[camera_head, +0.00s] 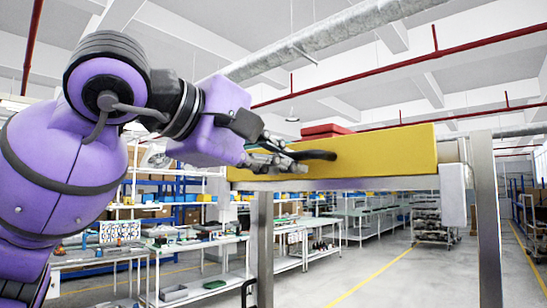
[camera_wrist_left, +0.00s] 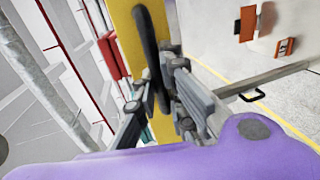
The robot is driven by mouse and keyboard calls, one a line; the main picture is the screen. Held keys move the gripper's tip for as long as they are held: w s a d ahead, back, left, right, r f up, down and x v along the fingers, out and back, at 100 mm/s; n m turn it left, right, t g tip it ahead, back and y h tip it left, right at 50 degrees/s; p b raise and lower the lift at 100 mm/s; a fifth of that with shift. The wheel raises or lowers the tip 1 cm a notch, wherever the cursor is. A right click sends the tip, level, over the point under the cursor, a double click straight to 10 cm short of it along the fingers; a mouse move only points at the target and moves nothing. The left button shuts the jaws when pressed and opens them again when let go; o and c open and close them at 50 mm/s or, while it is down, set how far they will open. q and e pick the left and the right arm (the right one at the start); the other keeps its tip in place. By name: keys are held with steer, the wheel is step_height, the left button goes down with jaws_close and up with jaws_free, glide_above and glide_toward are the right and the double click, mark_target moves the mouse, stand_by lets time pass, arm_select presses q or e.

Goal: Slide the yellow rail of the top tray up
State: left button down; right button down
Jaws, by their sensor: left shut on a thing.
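The yellow rail (camera_head: 390,150) of the top tray runs across the head view, on a metal frame. It also shows in the left wrist view (camera_wrist_left: 125,28) as a yellow band. A black handle (camera_head: 318,155) sits on its near face, toward the left end; it shows in the left wrist view (camera_wrist_left: 147,45) too. My left gripper (camera_head: 292,161) is at this handle, its fingers (camera_wrist_left: 158,92) shut around the handle's lower part in the wrist view. The fingers hide part of the handle. My right gripper is not in view.
Metal posts (camera_head: 487,215) and (camera_head: 265,240) stand under the rail's two sides. Red boxes (camera_head: 325,130) show above and behind the rail. Shelves and workbenches (camera_head: 195,255) stand farther back. Open floor (camera_head: 400,275) shows between the posts.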

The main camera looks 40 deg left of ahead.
arm_select(q)
steer(key=c, duration=2)
jaws_free()
steer(key=shift+s+r, duration=0.1)
steer(key=shift+r, duration=0.35)
steer(key=shift+o, duration=0.9)
steer(key=shift+f, duration=0.15)
steer(key=shift+s, duration=0.1)
steer(key=d+v, duration=0.1)
steer(key=v, duration=1)
steer(key=shift+s+a, duration=0.45)
